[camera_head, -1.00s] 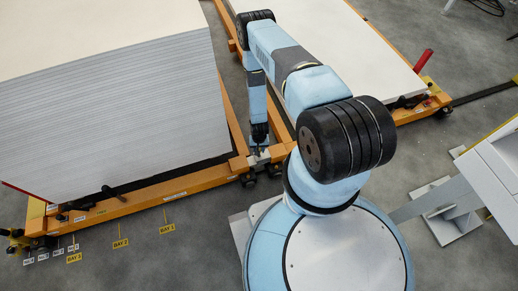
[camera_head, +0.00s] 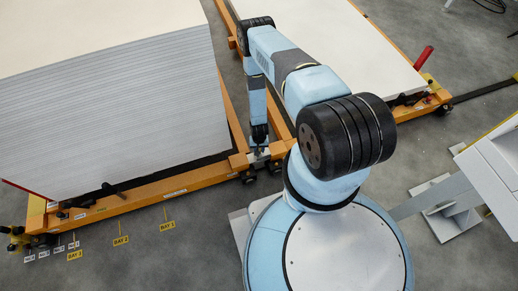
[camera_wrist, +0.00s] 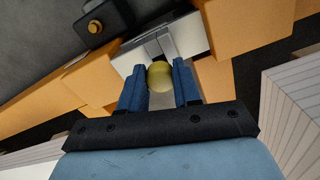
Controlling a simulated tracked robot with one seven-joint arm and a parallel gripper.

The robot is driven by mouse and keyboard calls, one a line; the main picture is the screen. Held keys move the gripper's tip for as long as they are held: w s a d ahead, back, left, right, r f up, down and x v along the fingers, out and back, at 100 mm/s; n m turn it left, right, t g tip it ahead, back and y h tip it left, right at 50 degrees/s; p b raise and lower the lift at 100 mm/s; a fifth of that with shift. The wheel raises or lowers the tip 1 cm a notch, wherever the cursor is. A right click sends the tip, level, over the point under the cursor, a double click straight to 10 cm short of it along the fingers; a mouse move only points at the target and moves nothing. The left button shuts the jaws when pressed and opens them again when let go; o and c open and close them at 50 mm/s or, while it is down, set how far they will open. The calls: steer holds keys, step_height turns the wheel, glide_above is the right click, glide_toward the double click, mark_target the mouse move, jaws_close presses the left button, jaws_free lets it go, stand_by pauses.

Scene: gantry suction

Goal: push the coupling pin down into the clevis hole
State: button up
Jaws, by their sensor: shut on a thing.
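The coupling pin (camera_wrist: 160,75) shows in the wrist view as a round yellowish head between the two blue fingers. My gripper (camera_wrist: 160,88) is shut on it, a finger on each side. Just beyond the pin is a grey metal bracket, the clevis (camera_wrist: 183,38), between orange frame parts. The hole and the pin's lower shaft are hidden, so I cannot tell how deep the pin sits. In the head view my gripper (camera_head: 261,146) points down at the coupling between the two orange carts, and the pin is too small to make out.
An orange cart (camera_head: 130,203) with a tall stack of sheets (camera_head: 120,110) stands close on the left. A second cart with a low white load (camera_head: 330,35) is behind my arm. A grey machine (camera_head: 490,165) stands at the right. Yellow bay labels (camera_head: 121,240) mark the open floor in front.

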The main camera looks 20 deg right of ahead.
steer(key=shift+f, duration=0.85)
steer(key=o, duration=1.1)
steer(key=shift+o, duration=0.2)
step_height(320, 180, up, 14)
steer(key=shift+f, duration=0.2)
